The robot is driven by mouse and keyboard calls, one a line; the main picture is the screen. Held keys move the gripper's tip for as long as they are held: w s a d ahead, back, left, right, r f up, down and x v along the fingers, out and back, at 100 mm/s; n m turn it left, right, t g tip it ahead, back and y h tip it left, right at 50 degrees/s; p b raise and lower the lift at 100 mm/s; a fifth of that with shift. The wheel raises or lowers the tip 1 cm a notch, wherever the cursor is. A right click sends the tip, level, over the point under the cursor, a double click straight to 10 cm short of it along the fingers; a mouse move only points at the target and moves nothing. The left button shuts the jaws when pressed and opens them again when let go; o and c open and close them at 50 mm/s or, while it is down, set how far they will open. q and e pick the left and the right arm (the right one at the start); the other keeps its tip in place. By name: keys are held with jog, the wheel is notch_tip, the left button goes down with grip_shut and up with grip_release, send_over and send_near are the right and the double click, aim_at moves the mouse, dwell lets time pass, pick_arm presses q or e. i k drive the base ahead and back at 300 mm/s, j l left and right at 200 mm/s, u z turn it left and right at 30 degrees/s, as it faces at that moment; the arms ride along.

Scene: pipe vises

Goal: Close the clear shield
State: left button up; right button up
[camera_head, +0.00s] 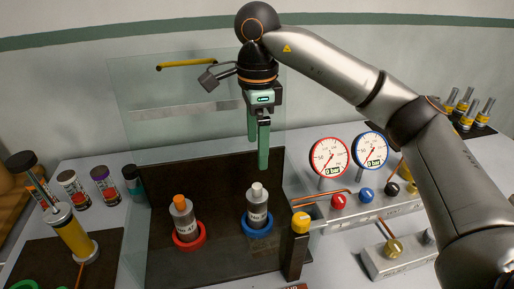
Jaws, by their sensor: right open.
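The clear shield (150,90) is a transparent panel standing raised and roughly upright at the back of the dark station. A yellow bar handle (187,64) runs along its upper part. My right gripper (258,153) is open and empty, with green fingers pointing down. It hangs at the right side of the shield, to the right of and below the handle, apart from it. The exact depth between fingers and shield is hard to tell. My left gripper is not in view.
Two grey cylinders stand in a red ring (188,236) and a blue ring (258,224) on the dark base (215,262). A yellow-topped post (300,222) stands at the front right. Gauges (330,157) and a valve block are to the right. Jars and a yellow pump (73,235) are left.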

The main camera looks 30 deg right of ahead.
aim_at(146, 115)
jog(key=k, duration=1)
